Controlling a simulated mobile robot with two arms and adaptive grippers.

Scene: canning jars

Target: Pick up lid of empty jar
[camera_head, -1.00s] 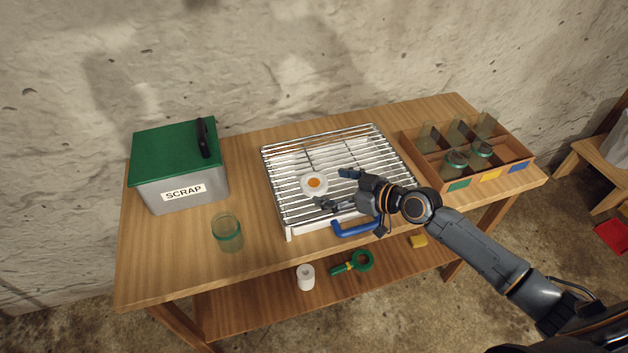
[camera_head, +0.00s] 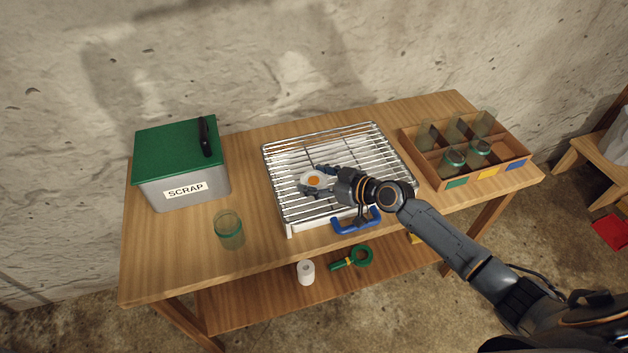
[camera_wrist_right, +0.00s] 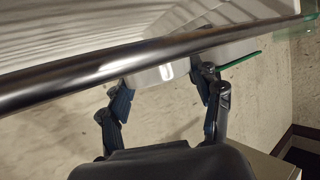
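A round white lid with an orange centre (camera_head: 313,181) lies on the wire rack (camera_head: 284,208). My right gripper (camera_head: 312,180) is over the rack, its fingers apart on either side of the lid, and looks open. I cannot tell whether the fingers touch the lid. An empty-looking, open glass jar (camera_head: 229,228) stands on the table to the left of the rack. My left gripper is not in view.
A grey scrap bin with a green top (camera_head: 182,170) stands at the left. A wooden crate (camera_head: 523,152) with several jars is at the right. A white roll (camera_head: 306,272) and a green ring-shaped tool (camera_head: 363,256) are on the lower shelf.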

